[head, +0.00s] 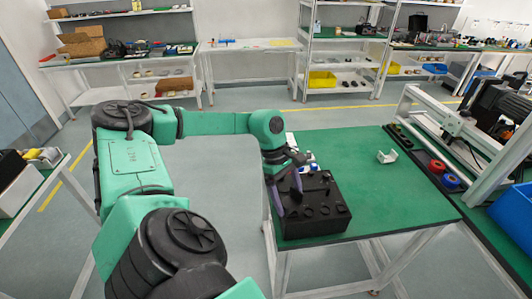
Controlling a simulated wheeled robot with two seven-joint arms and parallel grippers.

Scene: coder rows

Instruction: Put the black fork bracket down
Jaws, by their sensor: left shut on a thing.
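My left gripper (287,187), with purple fingers, is at the left edge of the green table (385,210). It is low over the back left part of a black block with round holes (318,220). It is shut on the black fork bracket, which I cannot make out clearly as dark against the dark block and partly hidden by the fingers. I cannot tell whether the bracket touches the block. My right gripper is not in view.
A white bracket-like part (387,156) lies at the back of the green table. Small white and blue items (310,167) stand behind the block. A rail with red and blue rings (450,180) borders the table on the right.

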